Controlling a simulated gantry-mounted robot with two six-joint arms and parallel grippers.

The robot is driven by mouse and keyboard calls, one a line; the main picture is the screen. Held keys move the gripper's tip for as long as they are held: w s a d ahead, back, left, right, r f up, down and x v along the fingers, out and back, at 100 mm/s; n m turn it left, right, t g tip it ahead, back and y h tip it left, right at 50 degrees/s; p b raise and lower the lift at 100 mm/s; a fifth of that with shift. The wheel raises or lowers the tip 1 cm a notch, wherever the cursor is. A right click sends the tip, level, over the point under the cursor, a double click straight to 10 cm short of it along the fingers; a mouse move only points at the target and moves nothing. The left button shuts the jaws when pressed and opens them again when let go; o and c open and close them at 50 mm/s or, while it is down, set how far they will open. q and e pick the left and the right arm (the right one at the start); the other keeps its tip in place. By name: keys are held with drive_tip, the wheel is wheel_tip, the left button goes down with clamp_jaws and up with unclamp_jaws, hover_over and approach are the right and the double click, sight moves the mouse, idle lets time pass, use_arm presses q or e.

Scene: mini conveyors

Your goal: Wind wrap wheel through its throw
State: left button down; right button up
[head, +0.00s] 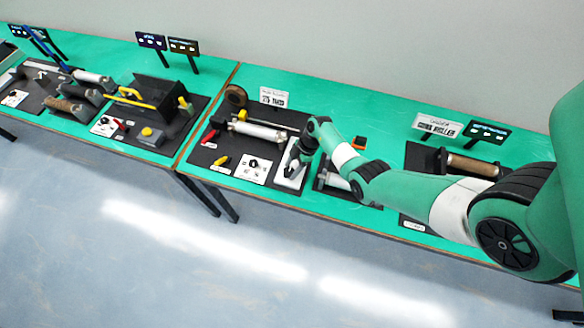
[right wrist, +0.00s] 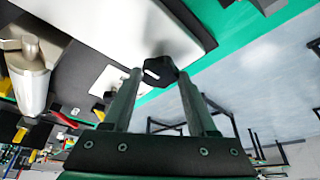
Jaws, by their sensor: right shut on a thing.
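A dark many-sided knob with a white mark, which looks like the wrap wheel (right wrist: 159,69), stands out from a white plate (right wrist: 95,32) in the right wrist view. My right gripper (right wrist: 162,78) has its two fingers on either side of the knob, shut on it. In the head view my right gripper (head: 294,166) reaches down to the white plate (head: 284,183) at the front of the middle station; the knob is hidden there by the gripper. My left gripper does not show in either view.
Left of my right gripper are a white card with a dial (head: 254,169), a yellow piece (head: 221,160) and a silver roller (head: 257,131). A brown-roller station (head: 470,166) stands to the right. The green table's front edge is close by.

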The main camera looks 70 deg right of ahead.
drive_tip(key=o, duration=1.4)
drive_tip(key=shift+c, duration=0.2)
drive_tip(key=shift+r, duration=0.1)
drive_tip(key=shift+s+r+p, duration=0.1)
drive_tip(key=shift+r+p, duration=0.25)
drive_tip(key=p+v, duration=0.4)
drive_tip(key=v, duration=0.6)
drive_tip(key=shift+d+r, duration=0.2)
drive_tip(key=shift+r, duration=0.15)
